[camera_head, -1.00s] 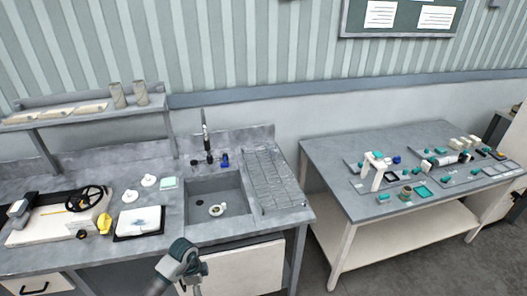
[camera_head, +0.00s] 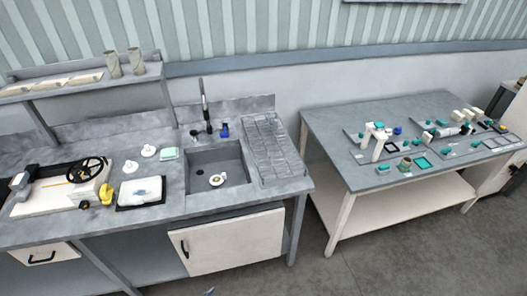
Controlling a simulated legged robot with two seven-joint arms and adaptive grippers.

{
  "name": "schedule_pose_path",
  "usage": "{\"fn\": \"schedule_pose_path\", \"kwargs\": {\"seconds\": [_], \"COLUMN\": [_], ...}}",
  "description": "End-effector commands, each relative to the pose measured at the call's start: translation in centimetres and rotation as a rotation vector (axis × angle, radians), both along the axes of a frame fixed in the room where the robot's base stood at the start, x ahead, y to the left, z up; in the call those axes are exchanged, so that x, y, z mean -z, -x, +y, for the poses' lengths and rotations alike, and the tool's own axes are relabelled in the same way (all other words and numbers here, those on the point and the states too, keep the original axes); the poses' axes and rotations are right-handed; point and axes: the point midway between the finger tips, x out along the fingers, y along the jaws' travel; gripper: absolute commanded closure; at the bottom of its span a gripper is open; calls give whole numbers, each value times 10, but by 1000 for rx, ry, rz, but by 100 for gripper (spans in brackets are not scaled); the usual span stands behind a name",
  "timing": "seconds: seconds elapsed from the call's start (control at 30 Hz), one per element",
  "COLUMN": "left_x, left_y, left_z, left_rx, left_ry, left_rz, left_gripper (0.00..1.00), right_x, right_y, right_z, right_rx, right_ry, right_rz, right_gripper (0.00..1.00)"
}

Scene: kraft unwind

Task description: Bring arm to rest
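Neither of my grippers shows clearly in the head view. A tiny grey tip shows at the very bottom edge, left of centre; it may be part of my own arm, but too little shows to tell. The grey sink counter (camera_head: 60,232) fills the left half, with a sunken basin (camera_head: 232,166) and a dark faucet (camera_head: 205,105) behind it. A small white round item (camera_head: 217,180) lies in the basin. No arm is over the counter or the basin.
On the counter stand a black handwheel device (camera_head: 88,170), a yellow item (camera_head: 106,193), a white tray (camera_head: 141,192) and a drying rack (camera_head: 270,150). A separate table (camera_head: 330,125) at the right holds small teal and white parts. Open floor lies in front.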

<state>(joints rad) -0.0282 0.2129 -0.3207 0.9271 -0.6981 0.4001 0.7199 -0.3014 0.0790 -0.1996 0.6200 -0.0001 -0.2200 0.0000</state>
Motion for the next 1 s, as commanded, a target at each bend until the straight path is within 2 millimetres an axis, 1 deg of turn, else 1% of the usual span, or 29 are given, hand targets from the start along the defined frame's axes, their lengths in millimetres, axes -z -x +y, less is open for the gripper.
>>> {"fn": "schedule_pose_path", "kwargs": {"seconds": [0.03, 0.07, 0.1, 0.17, 0.2, 0.27, 0.3, 0.37, 0.4, 0.47, 0.5, 0.6, 0.7, 0.77, 1.0], "left_x": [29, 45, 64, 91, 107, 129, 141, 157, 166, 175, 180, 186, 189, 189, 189], "left_y": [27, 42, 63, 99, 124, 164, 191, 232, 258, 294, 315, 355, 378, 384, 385], "left_z": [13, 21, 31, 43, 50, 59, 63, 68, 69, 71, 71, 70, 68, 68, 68], "left_rx": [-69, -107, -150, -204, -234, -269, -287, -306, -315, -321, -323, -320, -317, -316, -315], "left_ry": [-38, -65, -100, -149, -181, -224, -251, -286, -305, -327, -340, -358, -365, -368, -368], "left_rz": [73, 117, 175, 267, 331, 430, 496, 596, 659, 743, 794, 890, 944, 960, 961], "left_gripper": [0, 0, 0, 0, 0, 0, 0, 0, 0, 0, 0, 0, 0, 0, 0], "right_x": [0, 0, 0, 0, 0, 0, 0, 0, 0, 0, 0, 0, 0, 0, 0], "right_y": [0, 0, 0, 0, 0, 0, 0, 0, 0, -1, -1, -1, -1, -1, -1], "right_z": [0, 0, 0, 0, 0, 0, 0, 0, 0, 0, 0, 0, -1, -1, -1], "right_rx": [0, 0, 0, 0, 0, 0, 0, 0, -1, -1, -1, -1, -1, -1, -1], "right_ry": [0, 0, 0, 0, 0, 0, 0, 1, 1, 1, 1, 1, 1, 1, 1], "right_rz": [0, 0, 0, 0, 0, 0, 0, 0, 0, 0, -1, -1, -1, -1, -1], "right_gripper": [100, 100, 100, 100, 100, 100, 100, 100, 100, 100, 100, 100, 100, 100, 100]}}
